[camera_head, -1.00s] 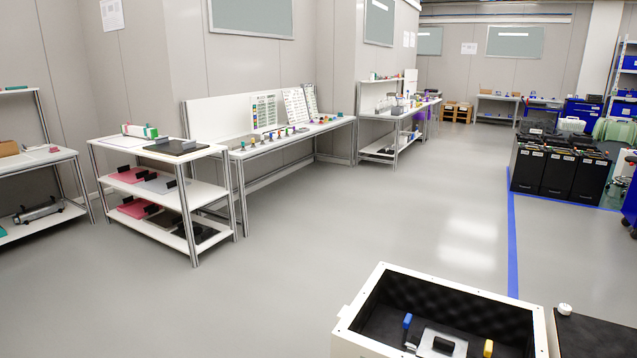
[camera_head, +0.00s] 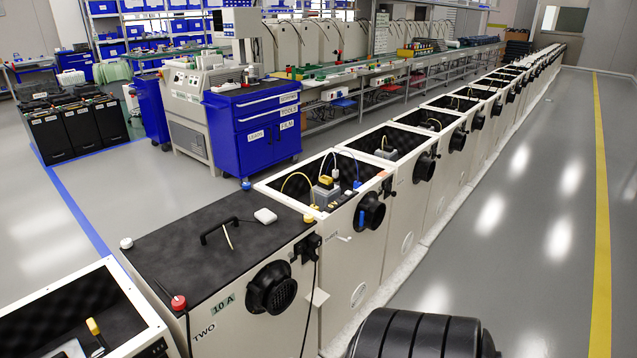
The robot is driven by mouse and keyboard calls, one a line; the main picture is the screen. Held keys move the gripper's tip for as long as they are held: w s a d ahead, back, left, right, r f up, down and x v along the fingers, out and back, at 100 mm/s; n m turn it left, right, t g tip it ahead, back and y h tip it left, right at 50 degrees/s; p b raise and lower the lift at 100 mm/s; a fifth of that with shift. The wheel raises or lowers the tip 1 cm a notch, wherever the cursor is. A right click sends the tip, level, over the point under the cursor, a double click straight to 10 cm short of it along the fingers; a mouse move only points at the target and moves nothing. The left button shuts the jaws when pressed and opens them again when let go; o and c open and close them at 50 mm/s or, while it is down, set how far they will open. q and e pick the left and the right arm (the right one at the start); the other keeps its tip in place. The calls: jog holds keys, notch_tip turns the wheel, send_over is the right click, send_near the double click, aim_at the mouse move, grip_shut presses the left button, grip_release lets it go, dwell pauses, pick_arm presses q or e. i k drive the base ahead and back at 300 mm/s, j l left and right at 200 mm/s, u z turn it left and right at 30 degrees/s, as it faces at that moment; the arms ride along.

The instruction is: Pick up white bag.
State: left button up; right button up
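I cannot make out a white bag in the head view. A small white object (camera_head: 265,215) lies on the black lid (camera_head: 205,240) of the closed cabinet marked TWO; it looks like a small block, not clearly a bag. Neither of my grippers is in view. A black ribbed rounded shape (camera_head: 420,336) shows at the bottom edge; I cannot tell what it is.
A long row of cream cabinets (camera_head: 404,206) runs to the far right. An open box (camera_head: 135,292) is at bottom left. A blue drawer cabinet (camera_head: 252,124) and a grey machine (camera_head: 186,105) stand behind. Open floor with a yellow line (camera_head: 600,200) lies right.

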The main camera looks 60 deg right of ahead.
aim_at(265, 216)
jog(key=z, duration=1.7)
jog(key=i+l, duration=0.1)
